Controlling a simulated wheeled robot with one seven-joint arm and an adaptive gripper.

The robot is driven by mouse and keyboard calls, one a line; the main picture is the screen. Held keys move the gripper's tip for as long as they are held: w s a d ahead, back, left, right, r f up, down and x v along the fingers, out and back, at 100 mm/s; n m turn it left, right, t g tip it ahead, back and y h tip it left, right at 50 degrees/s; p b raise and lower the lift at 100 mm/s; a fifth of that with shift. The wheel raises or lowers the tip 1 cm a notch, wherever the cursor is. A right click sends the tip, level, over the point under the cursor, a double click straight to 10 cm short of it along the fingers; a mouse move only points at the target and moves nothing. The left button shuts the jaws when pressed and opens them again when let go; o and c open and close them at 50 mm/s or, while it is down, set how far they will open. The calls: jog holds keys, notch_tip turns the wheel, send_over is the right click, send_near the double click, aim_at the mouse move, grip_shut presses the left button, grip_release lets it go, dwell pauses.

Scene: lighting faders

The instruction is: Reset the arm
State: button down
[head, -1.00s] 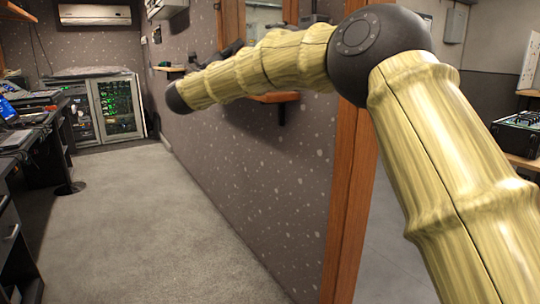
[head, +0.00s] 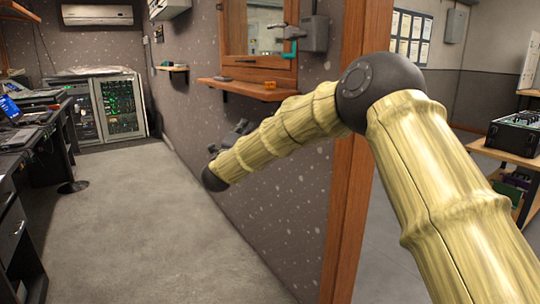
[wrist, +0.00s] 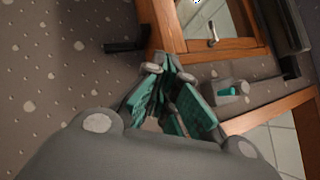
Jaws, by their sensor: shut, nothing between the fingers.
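My gripper (wrist: 165,70) shows in the wrist view with its dark and teal fingers drawn together and nothing between them. In the head view my bamboo-patterned arm reaches from the lower right toward the dotted wall, bent at a dark round joint. Its far end is low and near the wall; the gripper there is mostly hidden behind the arm. In the wrist view the wall and a wooden frame lie beyond the fingertips, and I cannot tell the exact gap.
A wooden shelf (head: 247,88) juts from the wall under a framed window. A wooden door post (head: 350,190) stands close behind my arm. A desk (head: 38,150) with equipment lines the left, and a rack (head: 120,107) stands at the back. The carpeted floor (head: 150,230) between is clear.

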jog(key=s+d+f+n+g+y, duration=0.2)
jog(key=s+f+n, duration=0.15)
jog(key=f, duration=0.95)
jog(key=s+d+f+n+g+y, duration=0.25)
jog(key=f+n, duration=0.25)
jog(key=f, duration=0.7)
jog(key=s+d+f+n+g+y, duration=0.1)
jog(key=s+d+f+n+y, duration=0.25)
jog(key=f, duration=0.95)
jog(key=s+d+f+n+g, duration=0.4)
jog(key=s+d+f, duration=0.1)
jog(key=s+f, duration=0.6)
jog(key=s+d+f+n+g, duration=0.3)
jog(key=s+d+f, duration=0.2)
jog(key=s+f, duration=0.6)
jog(key=s+d+f+n+g, duration=0.2)
jog(key=s+d+f+g, duration=0.15)
jog(key=s, duration=0.85)
jog(key=s+d+f+n+g, duration=0.15)
jog(key=s+d, duration=0.35)
jog(key=s, duration=0.6)
jog(key=s+d+f+n+g, duration=0.2)
jog(key=s+d+f+g, duration=0.15)
jog(key=s, duration=0.85)
notch_tip(320, 180, up, 28)
jog(key=h+p, duration=0.1)
jog(key=p, duration=2.7)
jog(key=shift+s+d+r, duration=0.2)
jog(key=shift+s+r, duration=0.05)
jog(key=shift+s, duration=0.05)
